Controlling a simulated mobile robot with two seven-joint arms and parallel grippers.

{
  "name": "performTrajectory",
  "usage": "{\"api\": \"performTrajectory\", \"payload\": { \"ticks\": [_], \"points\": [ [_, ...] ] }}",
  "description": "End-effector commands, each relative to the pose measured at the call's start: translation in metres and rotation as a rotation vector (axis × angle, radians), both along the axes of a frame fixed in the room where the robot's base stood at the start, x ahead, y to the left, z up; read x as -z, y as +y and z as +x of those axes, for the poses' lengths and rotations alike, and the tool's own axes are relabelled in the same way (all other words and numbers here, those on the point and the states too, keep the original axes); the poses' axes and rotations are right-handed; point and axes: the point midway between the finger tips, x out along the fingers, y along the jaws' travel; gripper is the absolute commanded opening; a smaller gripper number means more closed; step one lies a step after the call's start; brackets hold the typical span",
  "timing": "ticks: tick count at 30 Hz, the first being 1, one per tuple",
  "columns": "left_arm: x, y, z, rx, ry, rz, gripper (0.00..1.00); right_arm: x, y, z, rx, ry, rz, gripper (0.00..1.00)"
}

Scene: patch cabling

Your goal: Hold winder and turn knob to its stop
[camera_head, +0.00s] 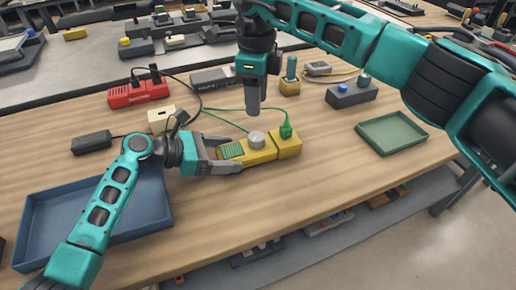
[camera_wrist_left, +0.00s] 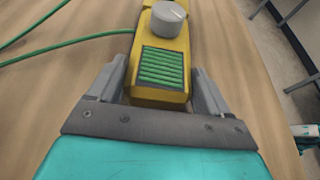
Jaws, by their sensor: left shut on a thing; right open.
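The winder is a yellow block (camera_head: 262,150) on the wooden table, with a green ribbed panel at its left end. A round grey knob (camera_head: 257,139) sits on its top. The winder (camera_wrist_left: 156,97) and knob (camera_wrist_left: 168,17) also show in the left wrist view. My left gripper (camera_head: 228,157) is shut on the winder's left end, one finger on each side of the ribbed panel. My right gripper (camera_head: 253,108) points down above the knob, apart from it; its fingers look lined up one behind the other in the head view.
A green plug (camera_head: 286,131) with a green cable stands at the winder's right end. A blue tray (camera_head: 92,207) lies at left, a green tray (camera_head: 391,132) at right. A red power strip (camera_head: 138,93), a cream box (camera_head: 162,119) and a black adapter (camera_head: 92,142) stand behind.

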Motion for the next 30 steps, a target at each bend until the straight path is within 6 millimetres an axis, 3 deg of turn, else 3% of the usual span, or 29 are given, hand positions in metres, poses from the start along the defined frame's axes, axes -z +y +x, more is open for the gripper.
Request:
{"api": "performTrajectory", "payload": {
  "ticks": [4, 10, 18, 22, 30],
  "points": [
    [0.001, 0.0, 0.0, 0.0, 0.001, 0.001, 0.42, 0.0, 0.0, 0.0, 0.0, 0.0, 0.0, 0.43],
    [0.001, 0.0, 0.0, 0.0, 0.001, 0.001, 0.42, -0.001, 0.0, 0.0, 0.071, -0.001, 0.0, 0.61],
    [0.001, 0.0, 0.0, 0.0, 0.001, 0.001, 0.42, -0.002, 0.0, 0.0, 0.344, -0.002, -0.001, 0.61],
    [0.001, 0.0, 0.0, 0.0, 0.001, 0.001, 0.42, 0.001, 0.0, 0.0, 0.401, 0.0, 0.0, 0.61],
    [0.001, 0.0, 0.0, 0.001, 0.002, 0.0, 0.42, 0.031, 0.0, -0.001, 0.406, 0.004, -0.002, 0.61]
  ]
}}
